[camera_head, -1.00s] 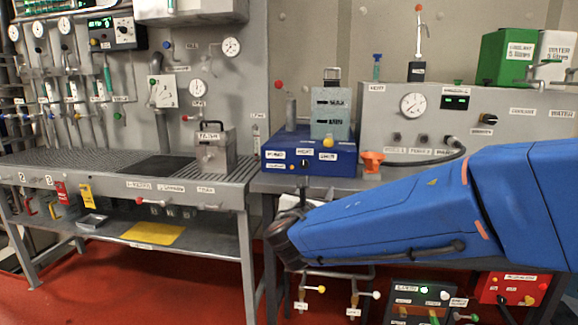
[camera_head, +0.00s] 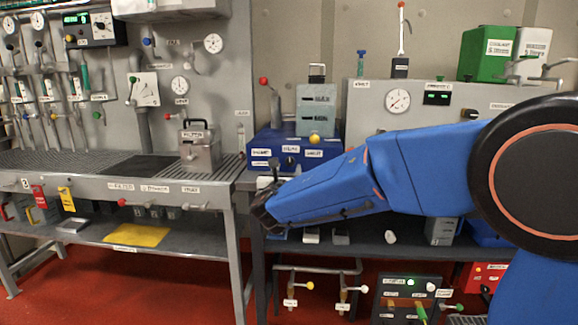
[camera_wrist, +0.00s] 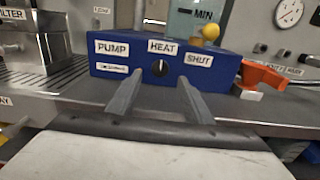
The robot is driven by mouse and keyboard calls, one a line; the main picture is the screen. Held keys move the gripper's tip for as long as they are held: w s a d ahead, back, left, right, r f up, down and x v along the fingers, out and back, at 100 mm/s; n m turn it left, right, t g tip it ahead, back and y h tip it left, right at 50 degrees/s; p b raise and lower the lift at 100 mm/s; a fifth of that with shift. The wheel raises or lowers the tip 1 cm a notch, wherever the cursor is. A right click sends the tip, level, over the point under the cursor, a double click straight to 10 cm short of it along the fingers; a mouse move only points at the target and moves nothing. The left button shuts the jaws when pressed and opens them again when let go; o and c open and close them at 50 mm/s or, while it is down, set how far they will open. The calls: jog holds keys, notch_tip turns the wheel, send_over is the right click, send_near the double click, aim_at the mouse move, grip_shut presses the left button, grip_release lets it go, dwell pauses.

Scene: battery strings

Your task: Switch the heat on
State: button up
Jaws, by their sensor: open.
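The blue box (camera_wrist: 206,71) stands on the grey bench. Its front carries the labels PUMP, HEAT and SHUT. A small black knob (camera_wrist: 159,68) with a white mark sits just under the HEAT label; the mark looks about upright. The knob also shows small on the box in the head view (camera_head: 290,161). My gripper (camera_wrist: 159,88) is open and empty. Its two grey fingers point at the box front, one to each side of the knob and lower in the picture. I cannot tell how far the fingertips are from the box.
An orange part (camera_wrist: 262,77) lies right of the box. The metal FILTER case (camera_head: 200,150) stands left of it on the neighbouring bench. A grey tank (camera_head: 316,112) with a yellow knob in front rises over the box. The bench edge lies under my fingers.

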aim_at(290, 162)
jog(key=shift+w+d, duration=0.1)
jog(key=shift+w, duration=2.7)
jog(key=c, duration=1)
